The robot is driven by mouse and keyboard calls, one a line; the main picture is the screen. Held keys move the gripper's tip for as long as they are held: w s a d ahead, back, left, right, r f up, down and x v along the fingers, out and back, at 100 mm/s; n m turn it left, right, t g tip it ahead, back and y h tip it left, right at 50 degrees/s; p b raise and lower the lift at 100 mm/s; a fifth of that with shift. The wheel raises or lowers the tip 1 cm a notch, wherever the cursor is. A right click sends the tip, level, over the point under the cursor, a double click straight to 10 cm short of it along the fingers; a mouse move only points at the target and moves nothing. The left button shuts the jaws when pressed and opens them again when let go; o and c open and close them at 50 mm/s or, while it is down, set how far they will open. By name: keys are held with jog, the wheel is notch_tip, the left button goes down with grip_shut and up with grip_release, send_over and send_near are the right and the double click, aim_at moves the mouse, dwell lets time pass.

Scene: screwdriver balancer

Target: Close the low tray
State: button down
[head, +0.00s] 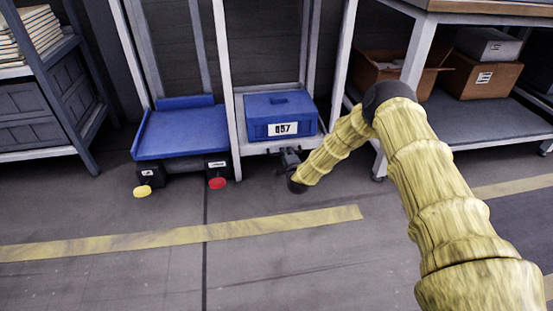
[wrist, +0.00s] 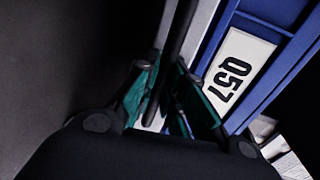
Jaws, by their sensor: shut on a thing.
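The low tray (head: 262,149) is a pale grey shelf low in the right-hand bay of a white frame. A blue box (head: 266,112) with a "Q57" label sits on it; the box and label also show in the wrist view (wrist: 235,70). My gripper (head: 290,156) is at the front edge of the tray, below the box's right part. In the wrist view my gripper (wrist: 165,85) has its green-padded fingers on both sides of a dark bar (wrist: 181,30), which looks like the tray's handle. How far out the tray stands is hard to tell.
A blue platform (head: 180,135) sticks out of the left bay. Below it, a yellow disc (head: 142,191) and a red disc (head: 217,183) stand out from black blocks near the floor. A workbench with cardboard boxes (head: 480,82) is at the right. The floor in front is clear.

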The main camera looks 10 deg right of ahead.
jog(key=shift+w+r, duration=0.1)
jog(key=shift+w, duration=0.2)
jog(key=c, duration=1.5)
grip_release()
jog(key=shift+s, duration=0.1)
jog(key=v, duration=1.1)
jog(key=shift+s, duration=0.35)
